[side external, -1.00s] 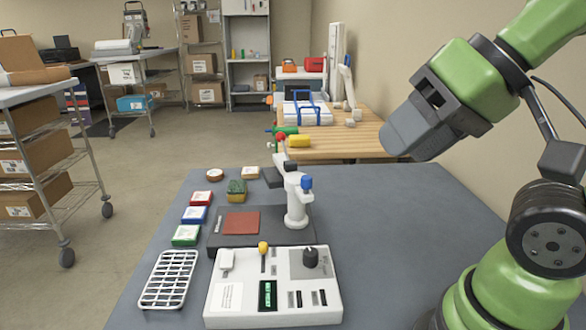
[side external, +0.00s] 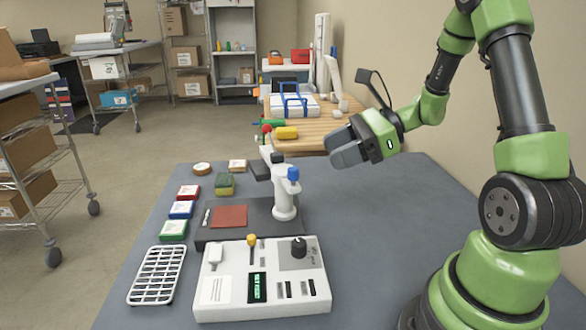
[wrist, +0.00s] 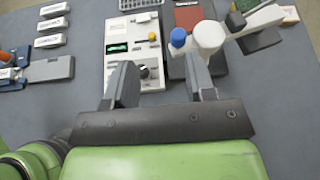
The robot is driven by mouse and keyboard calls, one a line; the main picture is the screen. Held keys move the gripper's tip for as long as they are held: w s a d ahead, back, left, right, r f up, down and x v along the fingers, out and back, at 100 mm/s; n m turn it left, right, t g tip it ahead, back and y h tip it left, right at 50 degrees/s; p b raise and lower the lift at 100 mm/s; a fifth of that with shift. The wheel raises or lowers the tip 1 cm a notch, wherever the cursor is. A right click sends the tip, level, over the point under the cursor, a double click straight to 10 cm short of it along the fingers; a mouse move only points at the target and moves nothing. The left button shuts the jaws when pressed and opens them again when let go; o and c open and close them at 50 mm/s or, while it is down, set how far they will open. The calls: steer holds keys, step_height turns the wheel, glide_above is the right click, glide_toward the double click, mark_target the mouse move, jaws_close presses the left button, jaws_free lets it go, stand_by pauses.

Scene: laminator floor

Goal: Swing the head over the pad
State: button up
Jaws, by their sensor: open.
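The press is a white post (side external: 284,207) with a blue knob (side external: 293,174) and a swing arm reaching toward the back. Its dark head (side external: 261,170) hangs behind the post, off to the side of the pad. The reddish-brown pad (side external: 229,216) lies bare on a dark base (side external: 262,231). The wrist view also shows the post (wrist: 209,36), the blue knob (wrist: 178,37), the head (wrist: 259,40) and part of the pad (wrist: 188,17). My gripper (side external: 345,147) is open and empty, above and right of the post, apart from it in the side view.
A white control box (side external: 262,283) with dial and levers stands before the base. A white rack (side external: 158,275), several small boxes (side external: 181,209) and a sponge (side external: 225,184) lie left. A wooden table (side external: 320,125) is behind. The grey tabletop right of the post is clear.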

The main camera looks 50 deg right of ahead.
mark_target(294, 168)
steer(key=w+a+f, duration=0.1)
steer(key=w, duration=0.1)
steer(key=w+a+f+m, duration=0.1)
steer(key=w+f, duration=0.1)
steer(key=w, duration=0.1)
steer(key=w+a+f+m+t, duration=0.1)
steer(key=w+f, duration=0.1)
steer(key=shift+w+a+h, duration=0.3)
steer(key=shift+h, duration=0.1)
jaws_close()
